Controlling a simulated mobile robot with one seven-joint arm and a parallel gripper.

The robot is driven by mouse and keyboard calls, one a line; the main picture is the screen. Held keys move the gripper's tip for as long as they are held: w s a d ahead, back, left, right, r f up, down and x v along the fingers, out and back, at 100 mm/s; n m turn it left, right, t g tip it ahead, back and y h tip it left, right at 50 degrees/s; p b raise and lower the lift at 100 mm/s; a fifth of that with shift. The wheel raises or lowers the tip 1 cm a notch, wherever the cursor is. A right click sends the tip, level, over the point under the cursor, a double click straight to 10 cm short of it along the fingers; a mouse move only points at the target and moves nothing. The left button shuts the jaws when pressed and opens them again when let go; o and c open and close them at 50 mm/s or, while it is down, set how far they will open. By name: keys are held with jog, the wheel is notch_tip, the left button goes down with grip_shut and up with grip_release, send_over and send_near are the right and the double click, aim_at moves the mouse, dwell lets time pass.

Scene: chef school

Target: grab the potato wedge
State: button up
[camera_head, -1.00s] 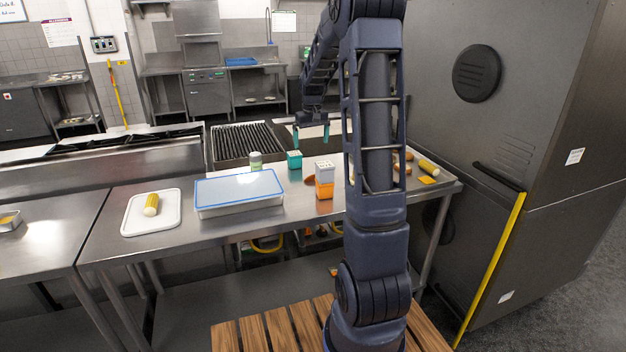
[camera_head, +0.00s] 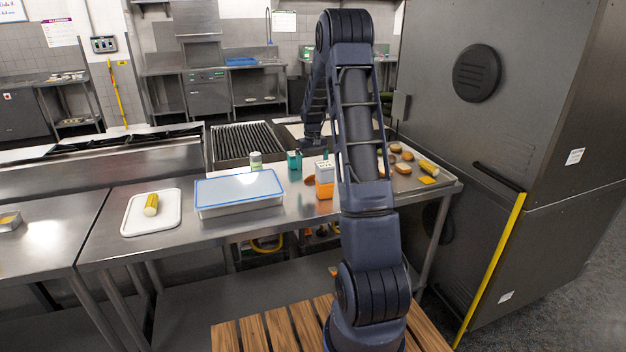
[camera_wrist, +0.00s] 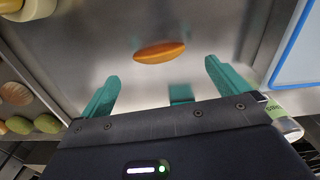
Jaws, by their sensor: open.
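The potato wedge (camera_wrist: 160,52) is an orange-brown, pointed oval lying on the steel counter in the wrist view. My gripper (camera_wrist: 161,70) has two teal fingers, spread wide and empty. The wedge lies just beyond the fingertips in the wrist view, between their lines and apart from both. In the head view my gripper hangs over the counter behind the wedge, its fingers partly hidden.
An orange container (camera_head: 325,189) stands close right of the wedge. A blue-rimmed tray (camera_head: 240,209) is left. Several food pieces lie on the right (camera_head: 404,169).

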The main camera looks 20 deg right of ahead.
aim_at(313, 176)
jog(key=shift+s+d+f, duration=0.1)
jog(key=shift+f, duration=1.35)
jog(key=shift+s+f, duration=0.1)
jog(key=shift+f, duration=1.3)
jog(key=c, duration=1)
jog(key=shift+r, duration=0.15)
